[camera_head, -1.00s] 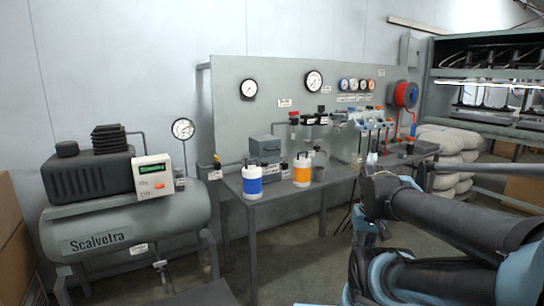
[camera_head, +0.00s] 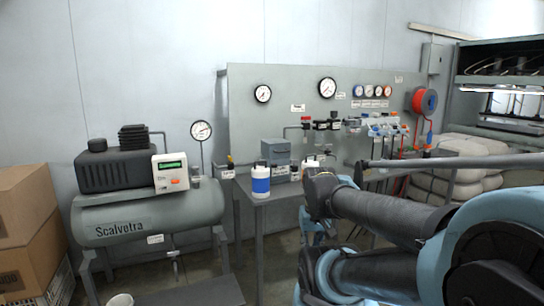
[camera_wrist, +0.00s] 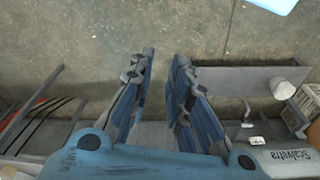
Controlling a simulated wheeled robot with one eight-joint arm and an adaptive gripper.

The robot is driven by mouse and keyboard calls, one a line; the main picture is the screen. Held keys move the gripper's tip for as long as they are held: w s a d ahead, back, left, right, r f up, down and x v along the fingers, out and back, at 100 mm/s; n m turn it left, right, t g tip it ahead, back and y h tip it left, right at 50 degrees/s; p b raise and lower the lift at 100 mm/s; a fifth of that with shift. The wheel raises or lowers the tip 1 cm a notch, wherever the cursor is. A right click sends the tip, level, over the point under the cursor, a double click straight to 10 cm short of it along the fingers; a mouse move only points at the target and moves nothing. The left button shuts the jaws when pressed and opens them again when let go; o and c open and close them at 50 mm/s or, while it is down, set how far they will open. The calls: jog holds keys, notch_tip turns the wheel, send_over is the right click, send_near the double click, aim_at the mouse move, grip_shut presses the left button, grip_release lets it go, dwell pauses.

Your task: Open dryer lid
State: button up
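No lid labelled as a dryer lid can be made out. A grey box (camera_head: 276,152) with a lid-like top stands at the back of the bench (camera_head: 262,190), behind a white and blue bottle (camera_head: 261,179); I cannot tell whether it is the dryer. My gripper (camera_wrist: 164,54) shows in the wrist view with its two blue fingers apart and nothing between them, over bare concrete floor. In the head view my arm fills the lower right and hides part of the bench; the fingers cannot be made out there.
A grey compressor (camera_head: 150,217) marked Scalvetra stands at the left, beside cardboard boxes (camera_head: 25,215). A white cup (camera_head: 120,300) is low in front. A panel (camera_head: 290,90) with gauges rises behind the bench. Sacks (camera_head: 460,165) are piled at the right.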

jog(key=shift+a, duration=0.15)
jog(key=w+a+r+m+t+y, duration=0.3)
jog(key=w+r, duration=0.2)
jog(key=w, duration=0.6)
jog(key=w+a+r+m+t+y, duration=0.25)
jog(key=w+r, duration=0.35)
jog(key=w, duration=0.4)
jog(key=w+d+r+m+t, duration=0.2)
jog(key=w+r, duration=0.1)
jog(key=w, duration=0.3)
jog(key=w+d+r+m+t, duration=0.2)
jog(key=w+m, duration=0.1)
jog(key=w, duration=0.3)
jog(key=m+t, duration=0.3)
jog(key=m, duration=0.1)
send_near(277, 149)
jog(key=shift+h, duration=0.35)
jog(key=w+f, duration=0.1)
jog(key=w, duration=0.1)
jog(key=w+f, duration=0.1)
jog(key=w, duration=0.1)
jog(key=w+f, duration=0.1)
jog(key=w, duration=0.1)
jog(key=shift+w+a, duration=0.1)
jog(key=shift+w, duration=0.25)
grip_shut()
